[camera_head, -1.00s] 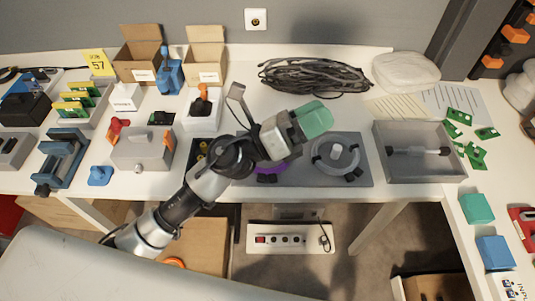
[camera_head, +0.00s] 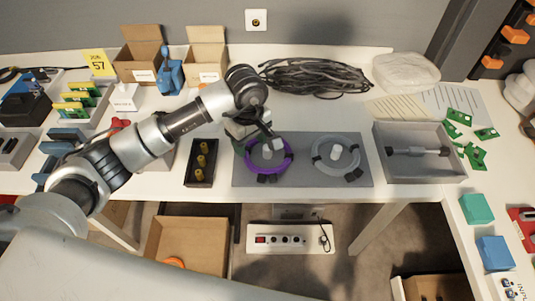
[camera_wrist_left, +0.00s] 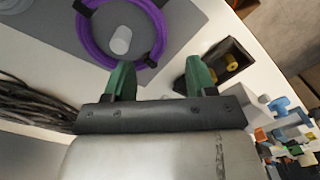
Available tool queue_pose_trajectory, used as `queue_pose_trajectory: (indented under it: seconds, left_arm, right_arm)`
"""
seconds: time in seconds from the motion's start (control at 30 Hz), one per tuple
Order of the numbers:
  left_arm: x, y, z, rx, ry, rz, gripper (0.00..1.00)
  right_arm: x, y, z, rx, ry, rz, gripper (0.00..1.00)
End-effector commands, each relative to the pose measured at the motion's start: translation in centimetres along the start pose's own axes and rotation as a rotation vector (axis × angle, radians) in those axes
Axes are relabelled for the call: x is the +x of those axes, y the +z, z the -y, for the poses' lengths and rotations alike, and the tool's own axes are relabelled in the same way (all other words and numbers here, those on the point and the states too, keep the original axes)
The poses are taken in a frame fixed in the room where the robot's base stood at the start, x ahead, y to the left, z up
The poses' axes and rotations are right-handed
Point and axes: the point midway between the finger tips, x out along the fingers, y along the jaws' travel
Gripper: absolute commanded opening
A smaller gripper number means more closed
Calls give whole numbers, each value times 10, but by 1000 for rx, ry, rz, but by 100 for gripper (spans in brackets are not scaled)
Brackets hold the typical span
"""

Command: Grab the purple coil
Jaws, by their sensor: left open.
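The purple coil (camera_head: 289,164) is a ring with black ties lying on the grey mat (camera_head: 307,178), around a short pale peg (camera_head: 267,152). My left gripper (camera_head: 252,143) is over the coil's upper left side in the head view, its arm hiding part of the table. In the left wrist view the two green fingers (camera_wrist_left: 160,78) are spread apart with nothing between them. There the purple coil (camera_wrist_left: 159,22) lies beyond the fingertips, mostly toward the left finger, which overlaps its near edge in the picture. Contact cannot be told. My right gripper is not in view.
A grey coil (camera_head: 318,157) lies on the mat to the right. A black box (camera_head: 196,178) with brass-coloured parts stands left of the mat. A grey tray (camera_head: 418,173) stands to the right, and a black cable bundle (camera_head: 315,76) lies behind.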

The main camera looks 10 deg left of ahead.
Motion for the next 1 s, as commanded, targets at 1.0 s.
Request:
queue_pose_trajectory:
  seconds: [1.0]
  left_arm:
    - [86,4,1,-2,4,5,47]
  right_arm:
    - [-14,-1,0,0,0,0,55]
